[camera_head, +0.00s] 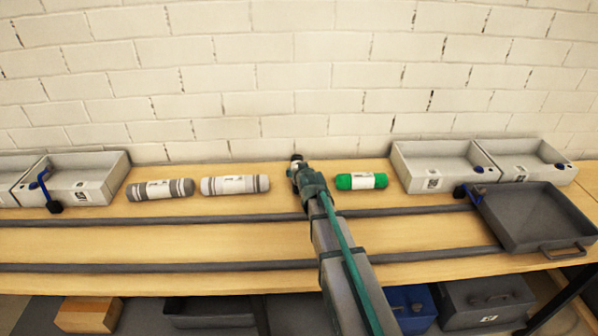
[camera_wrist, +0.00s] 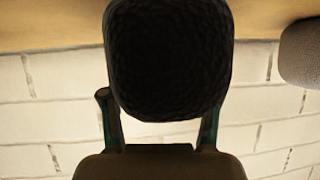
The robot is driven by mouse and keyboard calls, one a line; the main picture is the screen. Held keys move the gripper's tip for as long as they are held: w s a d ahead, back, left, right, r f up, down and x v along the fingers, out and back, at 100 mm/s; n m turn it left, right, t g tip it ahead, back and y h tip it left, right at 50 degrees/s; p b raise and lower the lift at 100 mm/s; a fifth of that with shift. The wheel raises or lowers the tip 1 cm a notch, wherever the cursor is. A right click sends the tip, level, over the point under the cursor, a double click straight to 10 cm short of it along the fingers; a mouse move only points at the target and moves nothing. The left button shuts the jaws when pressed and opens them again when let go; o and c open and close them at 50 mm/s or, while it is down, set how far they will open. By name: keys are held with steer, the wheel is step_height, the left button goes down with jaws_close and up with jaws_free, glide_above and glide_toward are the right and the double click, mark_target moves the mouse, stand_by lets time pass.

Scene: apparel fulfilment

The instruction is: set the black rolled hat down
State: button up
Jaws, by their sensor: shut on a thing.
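The black rolled hat (camera_wrist: 168,55) fills the upper middle of the wrist view, with a dark knitted surface. My gripper (camera_wrist: 160,110) is shut on it, one finger on each side of the roll. In the head view my gripper (camera_head: 297,165) is over the back of the wooden table (camera_head: 420,222), between a white and grey striped roll and a green roll. The hat there shows only as a small dark end past the gripper; the arm hides the rest. I cannot tell whether the hat touches the table.
A grey striped roll (camera_head: 161,190) and a white striped roll (camera_head: 235,184) lie left of my gripper; a green roll (camera_head: 361,181) lies right. Grey bins (camera_head: 95,190) stand at both ends, and a dark tray (camera_head: 535,243) sits front right. Two dark rails (camera_head: 150,221) cross the table.

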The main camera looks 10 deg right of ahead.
steer(key=o, duration=1.2)
steer(key=shift+r, duration=0.1)
steer(key=b+v, duration=0.1)
steer(key=v, duration=1.1)
steer(key=shift+b, duration=0.3)
